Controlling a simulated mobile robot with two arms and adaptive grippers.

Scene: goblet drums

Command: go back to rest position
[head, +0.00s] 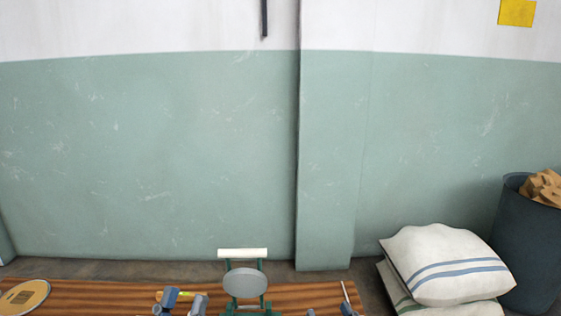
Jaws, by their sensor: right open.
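My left gripper (180,308) shows at the bottom edge, low over the brown striped surface. Its grey fingertips stand apart, and a small blue, yellow and orange item (171,295) is at or just behind them; I cannot tell whether it is held. My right gripper (329,313) is open at the bottom edge, right of the middle, with only its fingertips showing. A thin pale stick (345,291) is beside its right fingertip; whether they touch is unclear. Both arms are out of view below.
A green stand with a grey oval disc (245,282) and a white bar is between the grippers. A tan round piece (23,297) lies at the left of the brown striped surface (110,296). White sacks (447,264) and a dark bin (540,250) stand right. A pillared wall closes the back.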

